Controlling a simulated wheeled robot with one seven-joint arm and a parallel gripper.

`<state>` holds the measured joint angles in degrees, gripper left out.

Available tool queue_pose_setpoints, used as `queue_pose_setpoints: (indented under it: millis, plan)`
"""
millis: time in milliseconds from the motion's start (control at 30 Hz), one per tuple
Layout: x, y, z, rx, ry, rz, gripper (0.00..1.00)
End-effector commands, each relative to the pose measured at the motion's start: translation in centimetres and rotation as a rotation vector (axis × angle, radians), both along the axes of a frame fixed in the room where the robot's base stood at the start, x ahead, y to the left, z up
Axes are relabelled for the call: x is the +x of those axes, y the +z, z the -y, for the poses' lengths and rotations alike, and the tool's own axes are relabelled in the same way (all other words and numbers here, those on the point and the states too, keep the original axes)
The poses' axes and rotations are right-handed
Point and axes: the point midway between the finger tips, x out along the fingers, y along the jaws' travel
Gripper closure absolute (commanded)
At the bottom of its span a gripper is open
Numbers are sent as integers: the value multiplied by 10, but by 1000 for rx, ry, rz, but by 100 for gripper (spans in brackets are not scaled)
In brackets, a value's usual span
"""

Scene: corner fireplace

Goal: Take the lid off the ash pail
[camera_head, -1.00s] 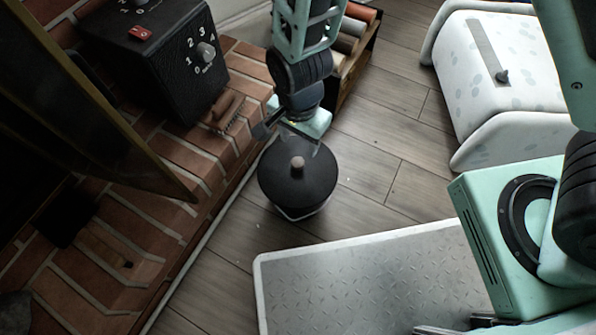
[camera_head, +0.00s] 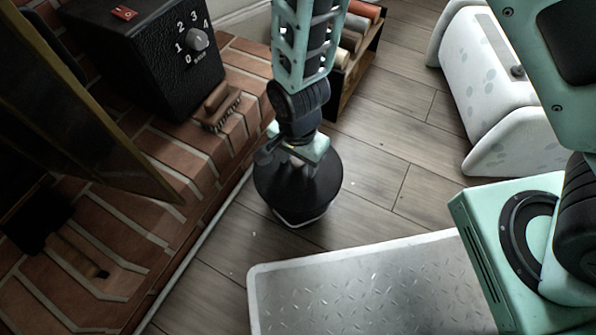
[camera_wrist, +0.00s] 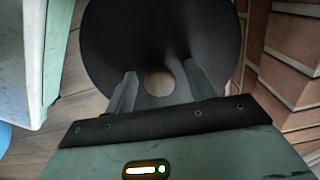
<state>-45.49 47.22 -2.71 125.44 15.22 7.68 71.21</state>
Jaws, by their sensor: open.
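The ash pail (camera_head: 303,219) stands on the wood floor beside the brick hearth, with its round dark lid (camera_head: 325,185) on top. My gripper (camera_head: 289,165) is over the lid in the head view and hides its knob there. In the wrist view the lid (camera_wrist: 115,40) fills the upper middle, and its light wooden knob (camera_wrist: 159,82) shows between the fingertips. My gripper (camera_wrist: 157,80) is open, with one finger on each side of the knob. I cannot tell whether either finger touches it.
The brick hearth (camera_head: 160,175) lies left of the pail, bearing a black box with a numbered dial (camera_head: 165,50) and a brush (camera_head: 219,107). A crate of logs (camera_head: 355,60) stands behind. A white spotted container (camera_head: 495,75) is at the right. Floor right of the pail is clear.

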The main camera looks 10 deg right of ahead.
Motion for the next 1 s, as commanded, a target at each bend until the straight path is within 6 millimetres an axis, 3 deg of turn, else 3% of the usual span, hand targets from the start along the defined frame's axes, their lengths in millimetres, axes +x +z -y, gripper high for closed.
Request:
queue_pose_setpoints:
  millis: [200,400,767,1000]
  plan:
    - [0,0,0,1,0,1,45]
    - [0,0,0,1,0,1,98]
    - [0,5,0,1,0,1,97]
    - [1,36,-1,2,0,3,97]
